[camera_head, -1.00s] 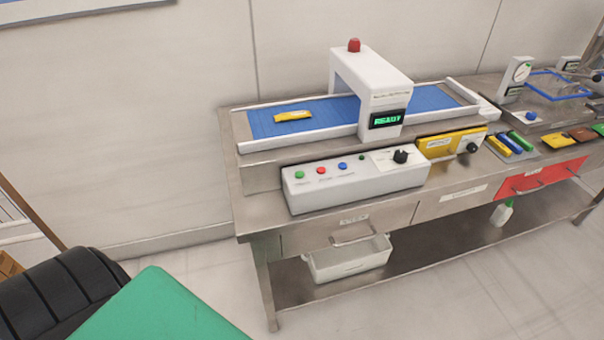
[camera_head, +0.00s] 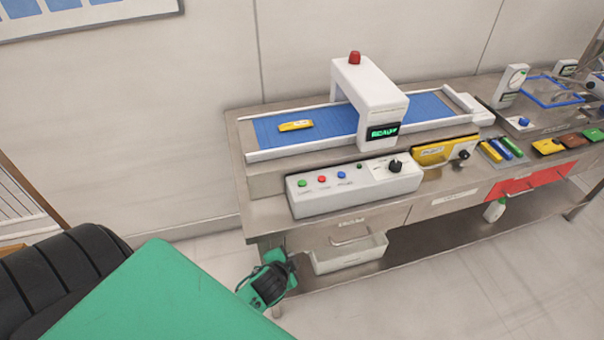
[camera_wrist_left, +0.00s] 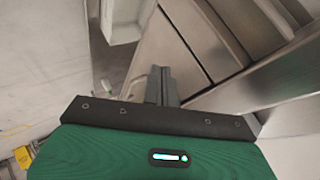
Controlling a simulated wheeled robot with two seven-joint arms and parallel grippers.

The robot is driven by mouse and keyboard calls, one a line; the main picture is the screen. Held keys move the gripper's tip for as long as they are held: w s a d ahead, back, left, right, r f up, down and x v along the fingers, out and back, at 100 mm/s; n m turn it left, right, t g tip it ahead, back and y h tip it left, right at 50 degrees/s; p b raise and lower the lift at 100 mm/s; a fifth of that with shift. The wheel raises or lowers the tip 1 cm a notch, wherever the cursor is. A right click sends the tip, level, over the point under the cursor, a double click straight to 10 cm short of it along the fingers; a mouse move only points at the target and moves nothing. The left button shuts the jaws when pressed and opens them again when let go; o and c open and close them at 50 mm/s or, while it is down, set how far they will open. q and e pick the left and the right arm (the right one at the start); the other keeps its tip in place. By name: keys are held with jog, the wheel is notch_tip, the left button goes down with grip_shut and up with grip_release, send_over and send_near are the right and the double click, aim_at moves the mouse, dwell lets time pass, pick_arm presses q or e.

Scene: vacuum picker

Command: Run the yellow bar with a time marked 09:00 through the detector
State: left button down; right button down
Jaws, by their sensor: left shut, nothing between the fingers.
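A yellow bar (camera_head: 296,125) lies on the left part of the blue belt (camera_head: 335,118), left of the arch. Its print is too small to read. The white detector arch (camera_head: 372,95) spans the belt, with a red lamp on top and a green display that seems to say READY. My left gripper (camera_head: 287,264) is low in front of the table's left end, below the bar and apart from it. In the left wrist view its fingers (camera_wrist_left: 162,84) are together and empty. My right gripper is not in view.
A white control box (camera_head: 350,185) with coloured buttons and a knob stands in front of the belt. Colored bars (camera_head: 500,150) lie in a tray to the right, with more bars beyond. A white bin (camera_head: 347,254) sits under the table edge near my left gripper.

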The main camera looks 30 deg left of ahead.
pick_arm(q)
jog(key=w+a+r+m+t+y+p, duration=0.1)
jog(key=w+r+t, duration=0.1)
jog(key=r, duration=1)
jog(key=w+a+r+m+t+y+p, duration=0.1)
jog(key=a+r+t+p, duration=0.15)
jog(key=r, duration=1.05)
jog(key=w+d+r+m+t+h, duration=0.35)
jog(key=r+m+h, duration=0.3)
jog(key=m, duration=0.55)
jog(key=w+d+r+m+t+h, duration=0.25)
jog(key=w+r+m+h, duration=0.45)
jog(key=m, duration=0.6)
jog(key=a+f+m+g+y, duration=0.3)
jog(key=a+f+m+g, duration=0.5)
jog(key=m+g, duration=0.4)
jog(key=f+m, duration=0.1)
jog(key=m, duration=0.4)
jog(key=shift+a+m+y, duration=0.35)
jog(key=shift+m, duration=0.05)
jog(key=shift+g, duration=0.25)
